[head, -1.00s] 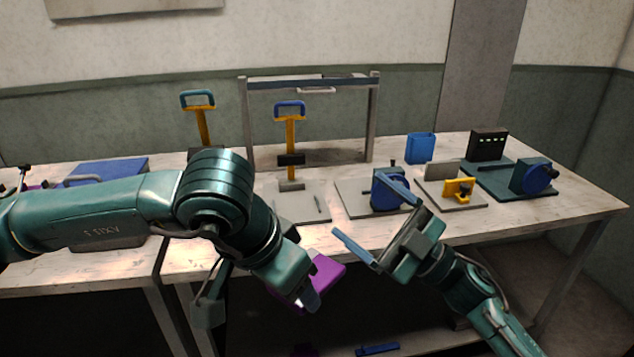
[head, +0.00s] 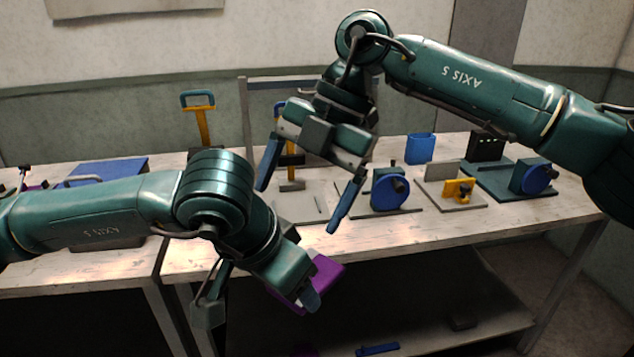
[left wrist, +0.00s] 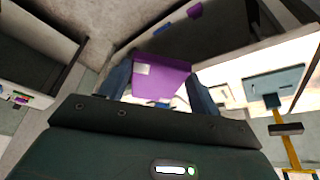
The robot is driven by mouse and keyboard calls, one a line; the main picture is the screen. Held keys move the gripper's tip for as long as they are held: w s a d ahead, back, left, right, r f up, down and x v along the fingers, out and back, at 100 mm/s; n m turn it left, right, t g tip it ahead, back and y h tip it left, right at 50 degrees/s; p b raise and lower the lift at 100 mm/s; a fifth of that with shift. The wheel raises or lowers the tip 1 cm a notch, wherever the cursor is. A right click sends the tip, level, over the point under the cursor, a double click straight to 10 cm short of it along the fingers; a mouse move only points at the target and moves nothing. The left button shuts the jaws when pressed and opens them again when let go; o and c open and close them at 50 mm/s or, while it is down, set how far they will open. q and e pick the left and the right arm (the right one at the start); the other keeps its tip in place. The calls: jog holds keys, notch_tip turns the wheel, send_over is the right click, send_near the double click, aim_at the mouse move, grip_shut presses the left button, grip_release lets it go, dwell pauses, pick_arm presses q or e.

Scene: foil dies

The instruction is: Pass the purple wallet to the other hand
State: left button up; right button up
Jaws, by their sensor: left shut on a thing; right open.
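The purple wallet (head: 326,275) is held in front of the table edge, below the tabletop level. My left gripper (head: 306,300) is shut on it, and its wrist covers part of the wallet in the head view. In the left wrist view the wallet (left wrist: 161,77) sits between the two fingers, with a small pale patch on its upper left. My right gripper (head: 300,205) is open and empty, above and slightly left of the wallet, its fingers pointing down. The right gripper's fingers and the wallet are apart.
The workbench (head: 440,233) carries several blue and yellow hand presses, with a blue cup (head: 420,148) toward the back. A blue box (head: 112,170) lies on the left table. A lower shelf (head: 480,310) holds a blue item (head: 377,349). Space before the bench's front edge is open.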

aim_at(317, 259)
jog(key=f+t+h, duration=0.1)
jog(key=f, duration=0.3)
jog(key=w+d+f+m+h, duration=0.1)
jog(key=f+h, duration=0.1)
jog(key=f, duration=0.2)
jog(key=d+f+m+t+h, duration=0.1)
jog(key=f, duration=0.2)
jog(key=shift+w+f+t+h, duration=0.15)
jog(key=shift+f+t+h, duration=0.15)
jog(key=shift+f, duration=0.1)
jog(key=shift+c, duration=0.4)
pick_arm(q)
jog(key=shift+d, duration=0.15)
pick_arm(e)
jog(key=shift+a+r, duration=0.1)
jog(key=shift+a, duration=0.05)
jog(key=c, duration=0.9)
pick_arm(q)
jog(key=o, duration=1.1)
pick_arm(e)
jog(key=shift+c, duration=0.5)
